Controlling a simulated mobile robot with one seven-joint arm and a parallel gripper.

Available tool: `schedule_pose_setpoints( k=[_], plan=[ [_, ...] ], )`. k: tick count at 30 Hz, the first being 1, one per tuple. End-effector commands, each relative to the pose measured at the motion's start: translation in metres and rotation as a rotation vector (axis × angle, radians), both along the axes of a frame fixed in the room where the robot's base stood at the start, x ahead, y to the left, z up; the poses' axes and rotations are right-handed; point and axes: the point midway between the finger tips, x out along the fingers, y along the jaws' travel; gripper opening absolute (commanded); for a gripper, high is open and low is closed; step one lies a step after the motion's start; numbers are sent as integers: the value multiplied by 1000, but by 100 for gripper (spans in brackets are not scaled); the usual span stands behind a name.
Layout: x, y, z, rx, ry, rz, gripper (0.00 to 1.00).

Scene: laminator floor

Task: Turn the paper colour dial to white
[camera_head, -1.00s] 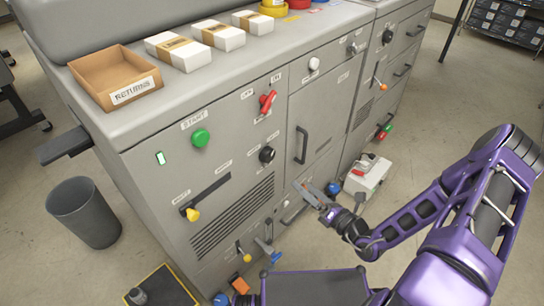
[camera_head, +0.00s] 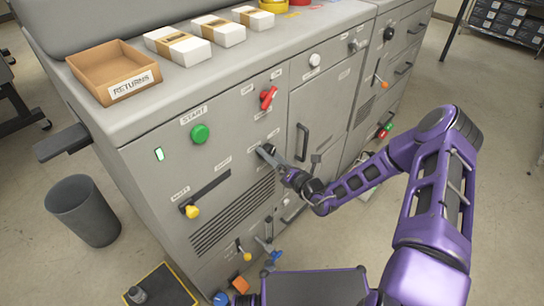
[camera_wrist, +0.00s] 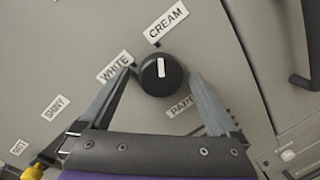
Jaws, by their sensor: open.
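The paper colour dial (camera_wrist: 161,80) is a round black knob with a white pointer mark, on the grey machine panel. In the wrist view its mark points up toward the CREAM label (camera_wrist: 167,23). The WHITE label (camera_wrist: 115,66) lies to its left. A third label (camera_wrist: 181,106) below right is partly hidden by a finger. My gripper (camera_wrist: 162,76) is open, one finger on each side of the dial; whether they touch it I cannot tell. In the head view my gripper (camera_head: 265,151) is at the panel and largely hides the dial.
Near the dial are a red switch (camera_head: 268,98), a green START button (camera_head: 200,134), a black bar handle (camera_head: 302,142) and a yellow-knobbed slider (camera_head: 192,211). A RETURNS tray (camera_head: 115,98) sits on top. A bin (camera_head: 84,212) stands on the floor at left.

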Motion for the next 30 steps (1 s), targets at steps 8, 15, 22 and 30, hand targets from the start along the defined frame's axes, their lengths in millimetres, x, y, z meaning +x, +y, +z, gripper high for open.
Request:
schedule_pose_setpoints(
  k=[8, 15, 22, 30],
  plan=[
    [0, 0, 0, 0, 0, 0, 84],
    [0, 0, 0, -1, 0, 1, 40],
    [0, 0, 0, -2, -1, 1, 11],
    [0, 0, 0, -37, -36, 2, 11]
  ],
)
